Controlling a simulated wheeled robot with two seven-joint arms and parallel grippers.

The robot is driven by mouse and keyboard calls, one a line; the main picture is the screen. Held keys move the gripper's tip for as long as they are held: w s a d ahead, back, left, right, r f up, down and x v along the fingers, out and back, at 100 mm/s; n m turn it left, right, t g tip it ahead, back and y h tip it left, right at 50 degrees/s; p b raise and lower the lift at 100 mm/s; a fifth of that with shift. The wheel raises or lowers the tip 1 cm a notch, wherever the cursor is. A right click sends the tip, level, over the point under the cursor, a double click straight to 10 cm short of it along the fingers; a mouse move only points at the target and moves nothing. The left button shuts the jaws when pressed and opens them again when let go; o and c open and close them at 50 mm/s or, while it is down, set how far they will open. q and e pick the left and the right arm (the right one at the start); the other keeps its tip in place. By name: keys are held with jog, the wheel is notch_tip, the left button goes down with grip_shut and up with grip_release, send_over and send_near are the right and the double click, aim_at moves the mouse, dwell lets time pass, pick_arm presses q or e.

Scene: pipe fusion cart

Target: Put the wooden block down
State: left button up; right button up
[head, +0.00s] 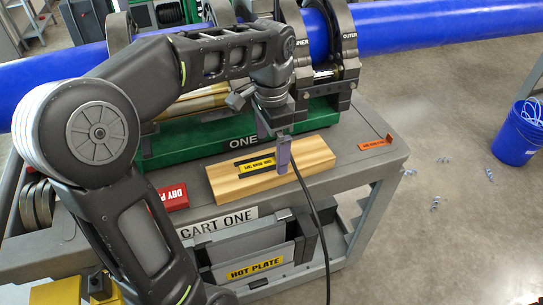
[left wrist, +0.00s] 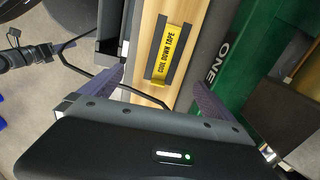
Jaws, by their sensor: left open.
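The wooden block (head: 225,186) is pale wood with a dark strip and a yellow "cool down tape" label. It lies flat on the grey top of the cart (head: 345,165), in front of the green machine base. In the left wrist view the block (left wrist: 150,25) runs between my left gripper's two fingers. My left gripper (head: 283,165) is open at the right part of the block, with its purple fingers on either side of its width. I cannot tell whether a finger touches it. The left gripper also shows in the left wrist view (left wrist: 160,82). My right gripper is not in view.
A red box (head: 174,196) sits left of the block and an orange tag (head: 375,143) to its right. The green base (head: 215,140) carries the clamps and blue pipe (head: 440,30) behind. A black cable hangs in front. A blue bucket (head: 518,135) stands on the floor.

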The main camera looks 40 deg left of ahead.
pick_arm(q)
jog(key=shift+r, duration=1)
